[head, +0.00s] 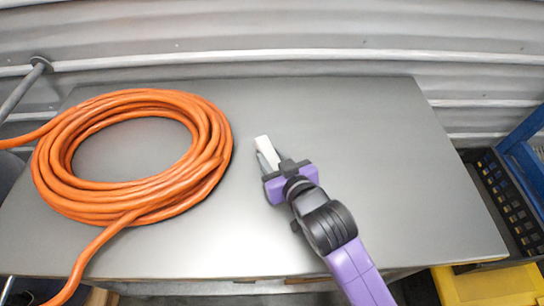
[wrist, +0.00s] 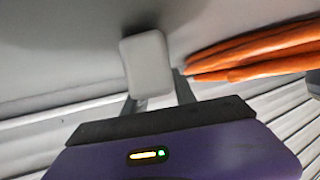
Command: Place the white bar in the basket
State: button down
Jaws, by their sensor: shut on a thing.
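The white bar (head: 263,143) is at the tip of my gripper (head: 268,157), over the middle of the grey table. My gripper is shut on it. In the wrist view the white bar (wrist: 148,65) shows as a pale rounded block between the two fingers. I cannot tell whether it touches the tabletop or hangs just above it. A black slotted basket (head: 497,190) stands low beyond the table's right edge, only partly in view. Its inside is mostly hidden.
A coiled orange hose (head: 205,165) covers the table's left side, near my gripper. The grey table (head: 370,135) is bare on the right. A yellow bin (head: 488,285) and a blue frame (head: 522,135) stand at the right. A corrugated wall runs behind.

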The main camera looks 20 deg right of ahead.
jog(key=c, duration=1)
grip_release()
jog(key=shift+f, duration=0.15)
jog(key=shift+r, duration=0.3)
jog(key=b+v, duration=0.1)
jog(key=v, duration=1)
jog(key=shift+s+r, duration=0.15)
jog(key=shift+s, duration=0.25)
jog(key=shift+s, duration=0.1)
